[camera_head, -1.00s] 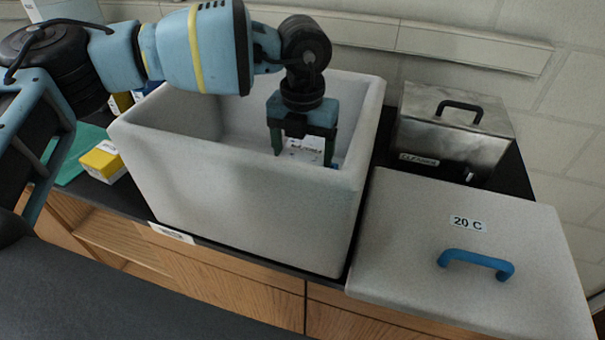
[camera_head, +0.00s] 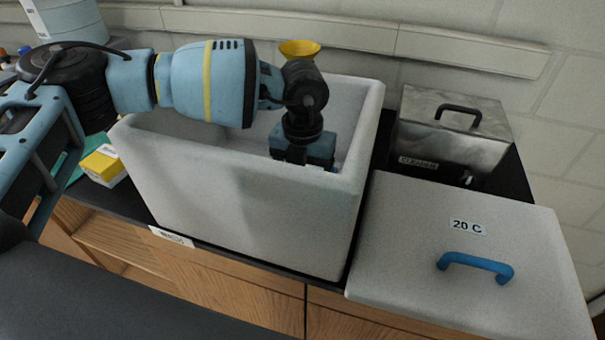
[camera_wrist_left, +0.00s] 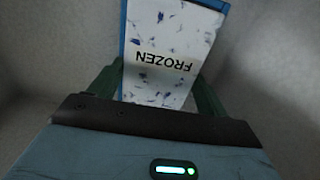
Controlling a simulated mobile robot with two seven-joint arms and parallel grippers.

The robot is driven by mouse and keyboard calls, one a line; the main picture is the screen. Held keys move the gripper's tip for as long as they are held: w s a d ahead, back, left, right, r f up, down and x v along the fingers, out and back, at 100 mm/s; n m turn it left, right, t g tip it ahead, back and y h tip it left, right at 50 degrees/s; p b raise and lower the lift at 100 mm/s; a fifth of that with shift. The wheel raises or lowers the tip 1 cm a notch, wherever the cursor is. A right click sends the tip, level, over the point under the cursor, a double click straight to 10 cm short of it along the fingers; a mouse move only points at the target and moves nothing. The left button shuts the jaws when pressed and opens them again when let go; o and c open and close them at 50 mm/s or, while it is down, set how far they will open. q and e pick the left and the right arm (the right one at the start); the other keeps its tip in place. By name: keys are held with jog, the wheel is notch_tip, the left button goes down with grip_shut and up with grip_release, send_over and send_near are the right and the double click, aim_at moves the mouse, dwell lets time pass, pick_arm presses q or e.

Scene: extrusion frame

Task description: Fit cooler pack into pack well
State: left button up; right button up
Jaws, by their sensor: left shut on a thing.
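The cooler pack (camera_wrist_left: 168,55) is a white slab with blue specks, a blue edge and the word FROZEN, seen in the left wrist view. My left gripper (camera_wrist_left: 160,85) has a finger on each side of the pack and is shut on it. In the head view my left gripper (camera_head: 303,152) reaches down inside the grey foam box (camera_head: 240,215); its fingers and most of the pack are hidden behind the front wall. The pack well is not visible in either view. My right gripper is not in view.
A grey lid (camera_head: 410,240) marked 20 C with a blue handle lies right of the box. A metal cleaner unit (camera_head: 455,130) stands behind it. A yellow and white carton (camera_head: 104,165) sits left of the box. The box walls surround my gripper closely.

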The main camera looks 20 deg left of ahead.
pick_arm(q)
jog(key=o, duration=1.2)
jog(key=shift+o, duration=0.2)
notch_tip(320, 180, up, 12)
jog(key=shift+r, duration=0.1)
